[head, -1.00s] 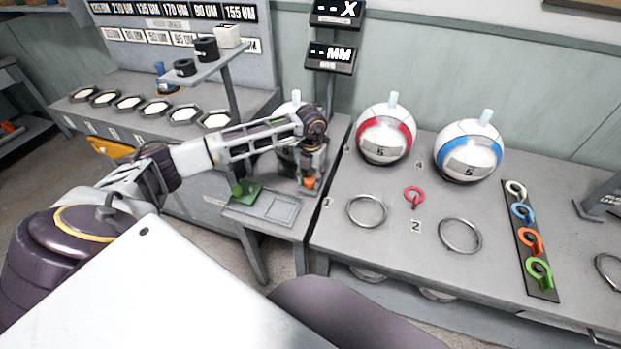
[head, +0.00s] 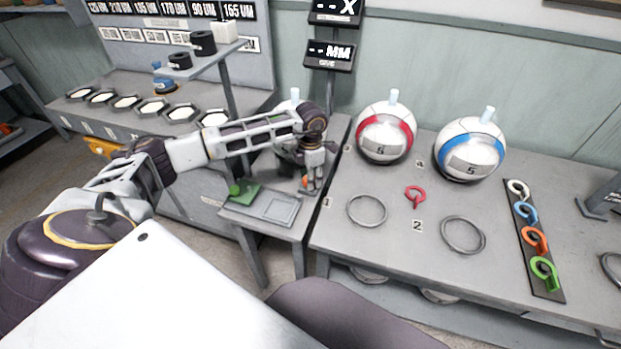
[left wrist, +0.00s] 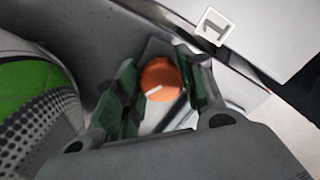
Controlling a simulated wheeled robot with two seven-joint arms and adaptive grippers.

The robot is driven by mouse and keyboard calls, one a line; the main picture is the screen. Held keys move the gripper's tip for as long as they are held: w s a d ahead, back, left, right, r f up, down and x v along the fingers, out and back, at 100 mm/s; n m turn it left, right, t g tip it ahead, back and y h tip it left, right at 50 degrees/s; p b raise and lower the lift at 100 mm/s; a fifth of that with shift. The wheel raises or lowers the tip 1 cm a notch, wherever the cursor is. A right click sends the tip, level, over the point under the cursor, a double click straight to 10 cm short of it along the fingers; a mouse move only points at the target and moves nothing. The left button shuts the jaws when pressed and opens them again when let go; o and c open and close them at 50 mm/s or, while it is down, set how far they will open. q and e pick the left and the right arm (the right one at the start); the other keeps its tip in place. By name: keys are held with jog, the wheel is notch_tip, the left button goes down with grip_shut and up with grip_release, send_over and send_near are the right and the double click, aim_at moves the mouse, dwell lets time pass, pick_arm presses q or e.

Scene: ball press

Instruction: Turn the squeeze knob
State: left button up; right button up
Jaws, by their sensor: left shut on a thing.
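The squeeze knob (left wrist: 158,78) is an orange round knob with a white pointer line, in the middle of the left wrist view. In the head view the knob (head: 304,182) is a small orange patch, mostly hidden by my gripper. My left gripper (head: 312,188) points down at it on the small side table. In the left wrist view the fingers of the gripper (left wrist: 162,88) are on both sides of the knob, shut on it. A white and green ball (left wrist: 38,95) is beside the gripper. My right gripper is not in view.
A green button block (head: 242,191) and a shallow grey tray (head: 277,207) sit left of the gripper. The display post (head: 331,55) stands behind it. The right table holds a red-banded ball (head: 385,133), a blue-banded ball (head: 468,148), rings and coloured hooks.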

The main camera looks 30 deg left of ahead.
pick_arm(q)
jog(key=shift+m, duration=0.5)
jog(key=o, duration=1)
notch_tip(320, 180, up, 12)
dwell(0.5)
